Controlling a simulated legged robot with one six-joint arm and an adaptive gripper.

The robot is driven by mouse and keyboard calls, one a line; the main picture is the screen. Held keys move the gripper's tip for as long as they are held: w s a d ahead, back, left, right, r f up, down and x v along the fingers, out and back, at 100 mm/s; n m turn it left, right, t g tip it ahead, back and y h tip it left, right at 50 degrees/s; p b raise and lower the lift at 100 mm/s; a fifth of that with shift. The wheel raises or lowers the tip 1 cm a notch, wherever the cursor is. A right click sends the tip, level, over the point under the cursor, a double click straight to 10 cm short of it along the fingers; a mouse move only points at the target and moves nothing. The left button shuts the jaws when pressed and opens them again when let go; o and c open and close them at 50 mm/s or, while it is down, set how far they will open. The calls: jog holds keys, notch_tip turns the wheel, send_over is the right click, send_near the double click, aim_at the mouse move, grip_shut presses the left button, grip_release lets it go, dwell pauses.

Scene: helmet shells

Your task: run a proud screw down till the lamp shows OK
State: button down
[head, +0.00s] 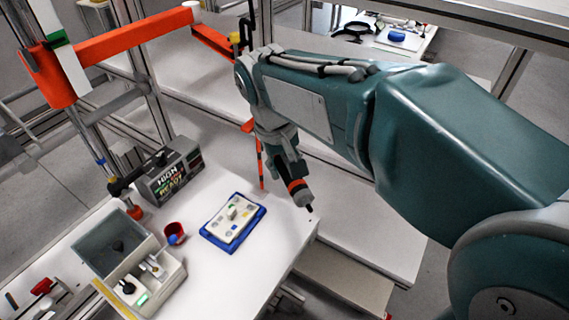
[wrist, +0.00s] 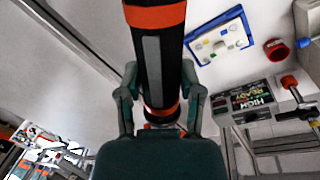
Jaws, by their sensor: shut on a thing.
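My gripper (head: 284,150) is shut on a black power driver with orange bands (head: 296,187). The driver slants down, its dark tip over the right part of the white table, apart from the plate. In the wrist view my gripper's fingers (wrist: 160,108) flank the driver (wrist: 155,50). A white plate with small parts on it (head: 235,215) lies in a blue tray (head: 204,234), left of the driver; the tray also shows in the wrist view (wrist: 187,42). The screws are too small to tell apart. The lamp box (head: 172,180) reads HIGH and READY, also in the wrist view (wrist: 250,97).
A red cup (head: 174,233) with something blue stands between the tray and a grey bin (head: 84,245). A box of small parts (head: 150,280) is at front left. An orange jointed arm (head: 130,42) spans the back left. Table between tray and driver is clear.

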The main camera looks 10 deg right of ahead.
jog(key=s, duration=0.7)
dwell(0.4)
jog(key=shift+d, duration=0.1)
jog(key=n, duration=0.4)
dwell(0.3)
jog(key=n+t, duration=0.1)
jog(key=n, duration=0.3)
jog(key=shift+y, duration=0.4)
